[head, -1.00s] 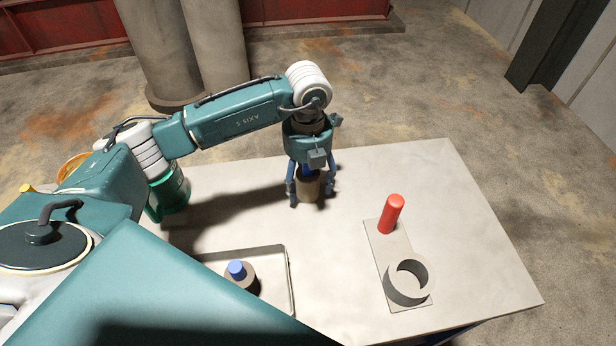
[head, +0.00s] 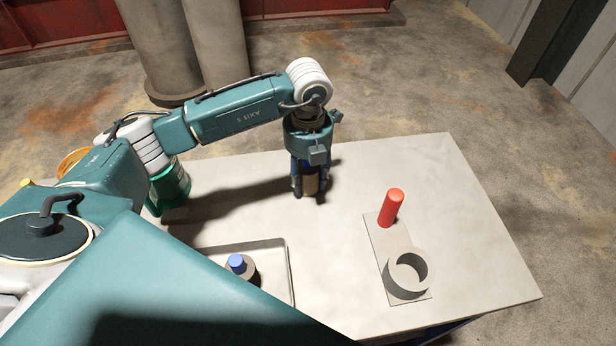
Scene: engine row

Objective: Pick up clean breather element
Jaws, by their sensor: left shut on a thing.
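The element looks to be at table level. I cannot tell whether its base touches the table. My right gripper is not in view.
On the pale table (head: 450,200), a flat plate (head: 387,246) carries a red upright cylinder (head: 391,207) and a grey open ring (head: 408,275). A shallow tray (head: 289,270) at the front holds a dark round part with a blue top (head: 236,263). The table's middle is clear.

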